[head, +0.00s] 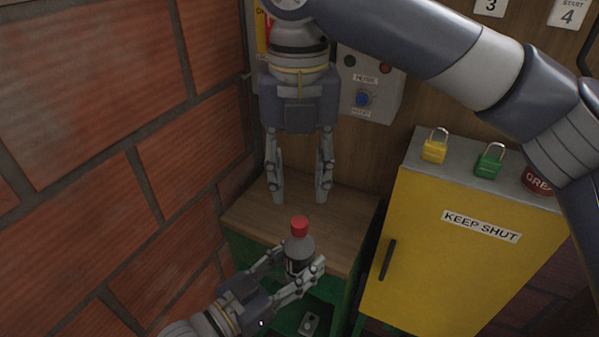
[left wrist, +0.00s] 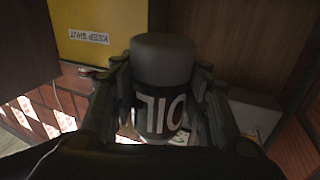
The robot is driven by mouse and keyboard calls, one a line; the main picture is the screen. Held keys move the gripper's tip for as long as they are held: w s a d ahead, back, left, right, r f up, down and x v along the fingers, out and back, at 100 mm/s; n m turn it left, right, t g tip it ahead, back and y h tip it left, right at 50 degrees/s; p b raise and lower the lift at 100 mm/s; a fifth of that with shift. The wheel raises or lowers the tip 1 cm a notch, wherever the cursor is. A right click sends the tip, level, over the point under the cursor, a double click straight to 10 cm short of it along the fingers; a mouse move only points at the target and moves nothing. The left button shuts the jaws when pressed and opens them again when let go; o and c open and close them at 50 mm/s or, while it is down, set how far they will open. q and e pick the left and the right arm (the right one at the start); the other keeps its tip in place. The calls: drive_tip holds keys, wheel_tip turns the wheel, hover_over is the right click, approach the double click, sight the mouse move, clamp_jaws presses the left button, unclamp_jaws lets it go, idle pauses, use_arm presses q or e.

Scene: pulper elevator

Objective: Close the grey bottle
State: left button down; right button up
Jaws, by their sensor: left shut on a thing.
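The grey bottle (head: 297,246) stands roughly upright with a red cap (head: 299,226) at its top; I cannot tell how tightly the cap sits. My left gripper (head: 298,268) is shut on the bottle's dark lower body. In the left wrist view the bottle (left wrist: 165,62) is upside down, its label reading OIL, between the fingers, and its cap is hidden. My right gripper (head: 300,196) points down above the cap, fingers wide apart and empty, not touching it.
A wooden-topped green stand (head: 345,215) is behind the bottle. A yellow cabinet (head: 450,265) stands to the right, with a yellow padlock (head: 434,151), a green padlock (head: 489,166) and a red round item (head: 537,180) on top. A brick wall (head: 90,170) bounds the left.

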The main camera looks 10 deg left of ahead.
sight(299, 222)
drive_tip(key=n, duration=0.3)
drive_tip(key=shift+r, duration=0.15)
drive_tip(key=shift+f, duration=4.05)
clamp_jaws()
